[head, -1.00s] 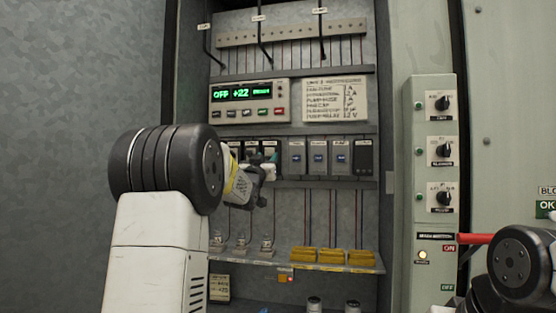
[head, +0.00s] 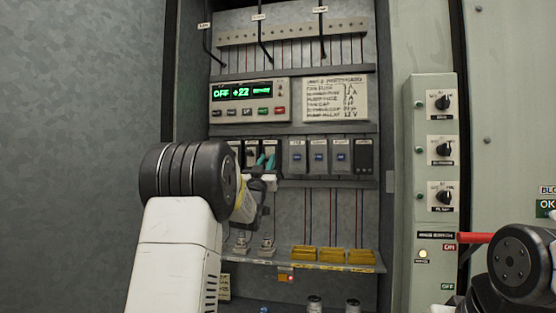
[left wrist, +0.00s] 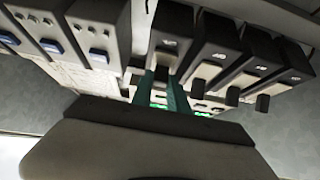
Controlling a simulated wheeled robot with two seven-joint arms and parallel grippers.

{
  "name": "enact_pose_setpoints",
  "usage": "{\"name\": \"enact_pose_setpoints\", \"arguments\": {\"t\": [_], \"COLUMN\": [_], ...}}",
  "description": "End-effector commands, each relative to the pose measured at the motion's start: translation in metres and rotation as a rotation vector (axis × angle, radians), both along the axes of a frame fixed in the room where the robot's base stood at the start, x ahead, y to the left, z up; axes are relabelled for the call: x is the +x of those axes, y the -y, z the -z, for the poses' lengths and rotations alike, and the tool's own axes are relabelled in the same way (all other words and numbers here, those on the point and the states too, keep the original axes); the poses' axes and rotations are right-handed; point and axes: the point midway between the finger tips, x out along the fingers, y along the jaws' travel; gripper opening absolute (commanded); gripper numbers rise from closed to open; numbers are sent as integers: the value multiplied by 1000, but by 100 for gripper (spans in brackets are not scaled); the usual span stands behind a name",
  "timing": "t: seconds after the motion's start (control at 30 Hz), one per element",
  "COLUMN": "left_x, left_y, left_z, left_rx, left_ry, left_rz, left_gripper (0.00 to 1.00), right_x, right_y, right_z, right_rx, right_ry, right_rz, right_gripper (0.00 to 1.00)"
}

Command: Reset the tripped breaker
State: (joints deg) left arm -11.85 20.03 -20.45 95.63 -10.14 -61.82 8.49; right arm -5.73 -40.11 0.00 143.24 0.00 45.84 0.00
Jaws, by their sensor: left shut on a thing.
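A row of dark breakers with pale levers sits in the middle of the open cabinet, left part; one breaker (head: 252,154) shows clear of my arm. My left gripper (head: 265,162) has its teal fingertips at the rightmost breaker of that group. In the left wrist view, the two teal fingers (left wrist: 164,92) are on either side of the lever of this breaker (left wrist: 172,40), shut on it. Other breakers (left wrist: 217,50) stand beside it, their levers sticking out. My right gripper is out of view; only part of the right arm shows at the lower right.
Grey modules with blue buttons (head: 318,156) stand right of the breakers. Above is a controller display (head: 241,92) reading OFF +22. Yellow blocks (head: 332,255) sit on a lower shelf. A knob panel (head: 430,150) stands at the right, with a red bar (head: 473,238) beside it.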

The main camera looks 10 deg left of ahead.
Motion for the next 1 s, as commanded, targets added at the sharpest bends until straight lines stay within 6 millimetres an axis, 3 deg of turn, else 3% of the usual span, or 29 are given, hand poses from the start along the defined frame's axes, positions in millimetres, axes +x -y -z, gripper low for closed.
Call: {"name": "enact_pose_setpoints", "arguments": {"t": [0.3,0.63,0.67,0.77,1.0], "left_x": [4,3,3,3,3], "left_y": [0,0,0,0,0], "left_z": [10,10,10,10,10], "left_rx": [-7,-8,-8,-8,-7], "left_ry": [188,199,199,199,198], "left_rz": [-1,1,1,1,0], "left_gripper": [0,0,24,42,42], "right_x": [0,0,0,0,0], "right_y": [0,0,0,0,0], "right_z": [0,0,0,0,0], "right_rx": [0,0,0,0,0], "right_ry": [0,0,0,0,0], "right_rz": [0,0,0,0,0], "right_gripper": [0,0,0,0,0]}}
